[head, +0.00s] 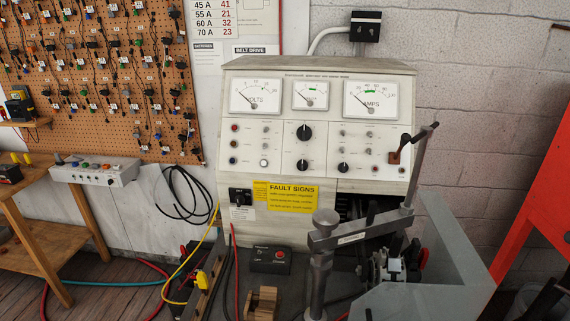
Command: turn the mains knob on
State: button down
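A cream test bench panel (260,93) stands against the wall with three dial meters on it. A black rotary switch (240,197) with small labels sits at its lower left, beside a yellow fault signs notice (291,197). It may be the mains knob, but its lettering is too small to read. Other black knobs are at the panel's centre (304,132), below that (302,165) and to the right (343,168). The needles of the volts meter (255,97) and amps meter (371,99) rest toward the left. My gripper is not in view.
A grey clamp post with arm (324,245) and an alternator (392,267) stand before the panel's right side. A grey sheet guard (440,290) fills the lower right. A control box with red button (269,260), wooden blocks (263,303) and a yellow cable (205,245) lie lower left.

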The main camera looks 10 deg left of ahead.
aim_at(240, 200)
jog(key=k+j+u, duration=0.1)
jog(key=j+u, duration=0.3)
jog(key=k+j+u, duration=0.1)
jog(key=u, duration=0.25)
jog(key=j, duration=0.1)
